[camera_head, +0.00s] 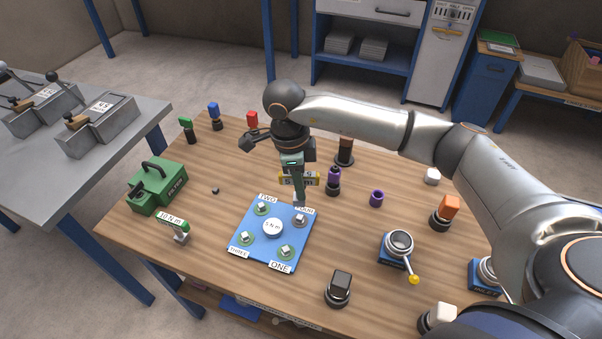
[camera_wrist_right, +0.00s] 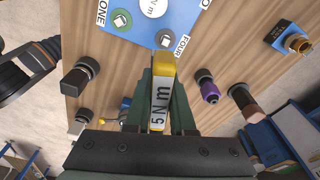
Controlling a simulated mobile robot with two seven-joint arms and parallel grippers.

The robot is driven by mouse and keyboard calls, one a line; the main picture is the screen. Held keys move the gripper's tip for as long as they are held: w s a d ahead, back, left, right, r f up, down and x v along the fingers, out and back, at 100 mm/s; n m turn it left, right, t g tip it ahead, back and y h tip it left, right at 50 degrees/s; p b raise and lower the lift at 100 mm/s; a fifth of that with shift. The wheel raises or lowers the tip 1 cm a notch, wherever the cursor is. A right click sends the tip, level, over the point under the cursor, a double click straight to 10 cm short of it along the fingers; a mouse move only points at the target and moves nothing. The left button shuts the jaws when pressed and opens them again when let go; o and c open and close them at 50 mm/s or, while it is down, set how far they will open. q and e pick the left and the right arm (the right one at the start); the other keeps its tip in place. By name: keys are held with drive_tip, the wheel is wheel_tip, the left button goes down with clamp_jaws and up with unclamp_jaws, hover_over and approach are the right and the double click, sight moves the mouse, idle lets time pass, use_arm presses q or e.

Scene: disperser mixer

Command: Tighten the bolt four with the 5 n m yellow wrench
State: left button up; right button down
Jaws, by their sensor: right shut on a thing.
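My right gripper (camera_head: 292,166) points down over the blue plate (camera_head: 262,256) and is shut on the yellow wrench (camera_head: 298,180). In the right wrist view the wrench (camera_wrist_right: 161,100) shows a white "5 N m" label and sits between the fingers. Its head points at the plate corner marked FOUR. Bolt four (camera_head: 301,219) is at the plate's far right corner, just below the wrench; I cannot tell whether they touch. The other bolts, TWO (camera_head: 262,207), THREE (camera_head: 245,238) and ONE (camera_head: 286,250), sit at the other corners. My left gripper is not in view.
A green-handled 10 N m wrench (camera_head: 178,230) stands left of the plate. A green filter box (camera_head: 157,186) is at the table's left edge. A purple-topped item (camera_head: 334,180) stands close right of the gripper. A blue device with a yellow-knobbed lever (camera_head: 398,247) is farther right.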

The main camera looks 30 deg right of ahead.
drive_tip(key=m, duration=0.3)
drive_tip(key=shift+w+d+m+p, duration=0.2)
drive_tip(key=shift+w+m+p, duration=0.1)
drive_tip(key=shift+w+m, duration=0.1)
drive_tip(key=b, duration=0.5)
hover_over(301, 217)
drive_tip(key=shift+f, duration=2.95)
drive_tip(key=shift+f+b, duration=1.1)
drive_tip(key=shift+f, duration=0.1)
drive_tip(key=c, duration=0.7)
unclamp_jaws()
